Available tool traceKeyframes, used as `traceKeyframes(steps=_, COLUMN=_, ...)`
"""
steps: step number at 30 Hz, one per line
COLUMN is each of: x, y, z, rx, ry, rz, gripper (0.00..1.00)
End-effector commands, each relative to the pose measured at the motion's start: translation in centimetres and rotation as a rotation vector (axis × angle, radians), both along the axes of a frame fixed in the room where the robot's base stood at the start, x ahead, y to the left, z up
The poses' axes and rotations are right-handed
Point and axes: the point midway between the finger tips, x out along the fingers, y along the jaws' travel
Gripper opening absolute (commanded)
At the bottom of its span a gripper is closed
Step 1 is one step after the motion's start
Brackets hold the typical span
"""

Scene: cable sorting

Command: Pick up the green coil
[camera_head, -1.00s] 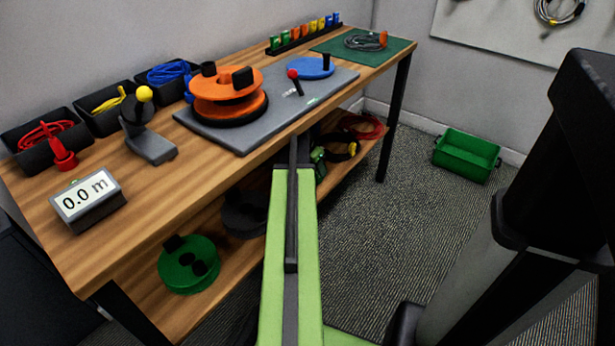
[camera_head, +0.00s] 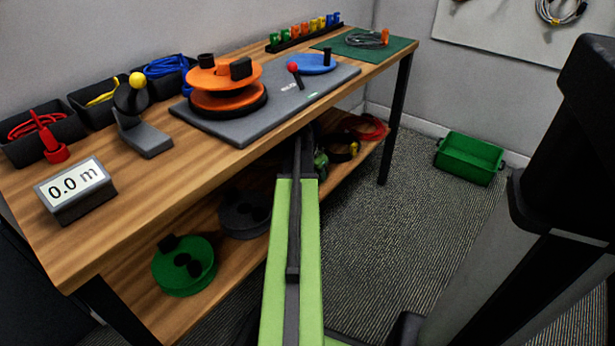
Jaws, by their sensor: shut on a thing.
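My arm reaches forward under the bench top. My gripper (camera_head: 321,165) is at its far end by the lower shelf, small and dark, with the fingers mostly hidden. It is shut on a green thing, which looks like the green coil (camera_head: 320,158). The coil's shape is hard to make out in the shade. I cannot tell whether it touches the shelf.
A green reel (camera_head: 184,275) and a dark reel (camera_head: 240,226) sit nearer. A green crate (camera_head: 468,160) stands on open floor.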

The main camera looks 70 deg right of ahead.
Motion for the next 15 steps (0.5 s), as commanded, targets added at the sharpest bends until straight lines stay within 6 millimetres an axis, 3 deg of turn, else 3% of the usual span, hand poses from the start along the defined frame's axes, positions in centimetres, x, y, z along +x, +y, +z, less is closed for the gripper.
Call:
traceKeyframes(steps=9, x=0.0, y=0.0, z=0.1, rx=0.0, ry=0.0, rz=0.0, gripper=0.0)
traceKeyframes(steps=15, x=0.0, y=0.0, z=1.6, rx=0.001, ry=0.0, rz=0.0, gripper=0.0)
